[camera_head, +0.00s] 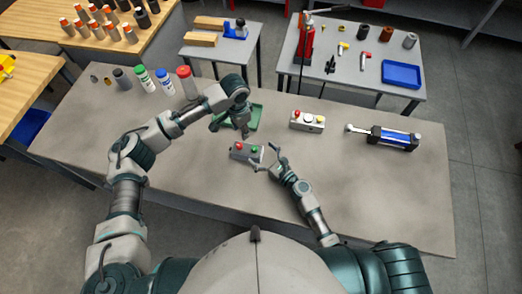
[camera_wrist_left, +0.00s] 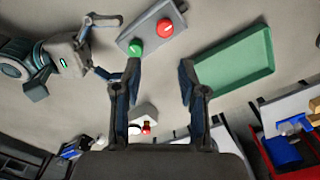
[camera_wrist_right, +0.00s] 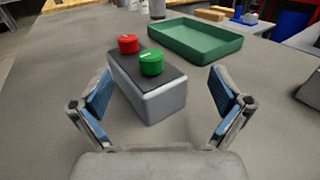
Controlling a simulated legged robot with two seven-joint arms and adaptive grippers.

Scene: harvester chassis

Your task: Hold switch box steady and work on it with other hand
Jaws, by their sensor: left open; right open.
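The switch box (camera_head: 241,153) is a grey box with a red and a green button on its dark top, lying on the grey table. It shows near the top of the left wrist view (camera_wrist_left: 152,32) and between the fingers in the right wrist view (camera_wrist_right: 158,103). My left gripper (camera_head: 245,134) is open above the table, just behind the box; its fingers (camera_wrist_left: 160,68) are empty. My right gripper (camera_head: 266,163) is open at the box's right, green-button end. Its fingers (camera_wrist_right: 161,95) stand apart on either side of the box in its wrist view; I see no clear contact.
A green tray (camera_head: 257,115) lies behind the box. A lighter button box (camera_head: 308,121) and a blue-black cylinder device (camera_head: 383,138) lie to the right. Several bottles (camera_head: 164,80) stand at the back left. The table's front right is clear.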

